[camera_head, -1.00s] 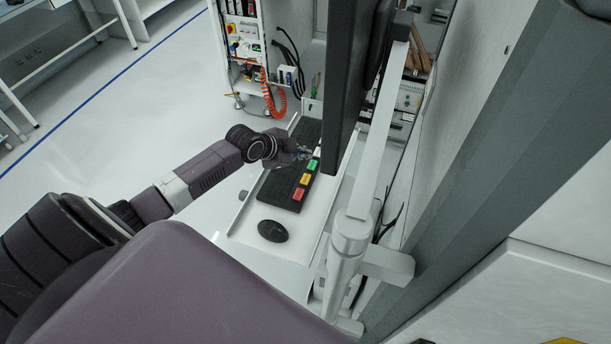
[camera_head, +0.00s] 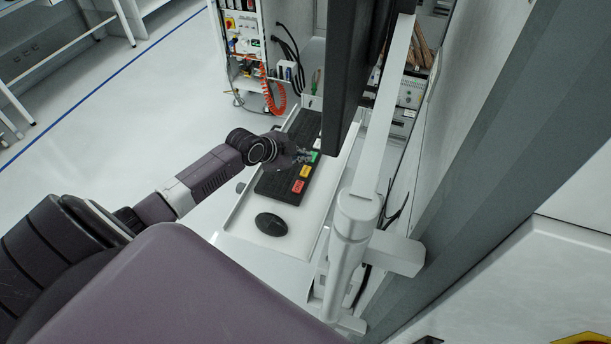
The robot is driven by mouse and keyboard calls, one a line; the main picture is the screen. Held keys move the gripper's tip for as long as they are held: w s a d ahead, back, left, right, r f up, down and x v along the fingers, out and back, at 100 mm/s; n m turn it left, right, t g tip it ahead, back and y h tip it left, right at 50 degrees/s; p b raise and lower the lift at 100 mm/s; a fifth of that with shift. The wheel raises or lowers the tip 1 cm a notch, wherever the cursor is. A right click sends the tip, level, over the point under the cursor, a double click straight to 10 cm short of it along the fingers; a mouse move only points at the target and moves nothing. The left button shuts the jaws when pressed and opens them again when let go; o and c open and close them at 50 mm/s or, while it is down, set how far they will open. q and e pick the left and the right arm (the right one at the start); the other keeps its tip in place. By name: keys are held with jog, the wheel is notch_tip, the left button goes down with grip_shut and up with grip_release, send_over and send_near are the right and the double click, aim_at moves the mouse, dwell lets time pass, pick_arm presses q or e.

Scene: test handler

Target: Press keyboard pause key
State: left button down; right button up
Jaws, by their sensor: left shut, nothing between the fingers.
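The black keyboard (camera_head: 276,187) lies on a white tray below the monitor. Large coloured keys sit along its right edge: a red key (camera_head: 298,186), a yellow key (camera_head: 305,172), a green key (camera_head: 315,157) and a white one behind it. Their labels are too small to read. My left gripper (camera_head: 308,155) is shut and empty, with its tips over the keyboard beside the green key. I cannot tell whether the tips touch it. The gripper and wrist hide the middle of the keyboard. My right gripper is not in view.
A black mouse (camera_head: 271,224) lies on the near part of the white tray (camera_head: 306,222). The dark monitor (camera_head: 349,75) and its light grey post (camera_head: 352,235) stand to the right, close to the gripper. An equipment rack (camera_head: 243,50) with an orange coiled hose stands behind.

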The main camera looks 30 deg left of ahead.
aim_at(304, 172)
pick_arm(q)
notch_tip(304, 172, down, 3)
jog(key=shift+f+b, duration=0.2)
jog(key=shift+b, duration=0.65)
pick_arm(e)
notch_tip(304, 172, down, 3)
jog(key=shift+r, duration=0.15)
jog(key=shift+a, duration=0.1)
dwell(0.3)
pick_arm(q)
jog(key=shift+f, duration=0.35)
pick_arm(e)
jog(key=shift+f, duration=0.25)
pick_arm(q)
jog(key=shift+f+b, duration=0.45)
jog(key=shift+b, duration=0.1)
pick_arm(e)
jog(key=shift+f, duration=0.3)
pick_arm(q)
jog(key=shift+r, duration=0.15)
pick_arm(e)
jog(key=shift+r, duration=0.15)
pick_arm(q)
jog(key=shift+r+p, duration=0.7)
jog(key=shift+p, duration=0.05)
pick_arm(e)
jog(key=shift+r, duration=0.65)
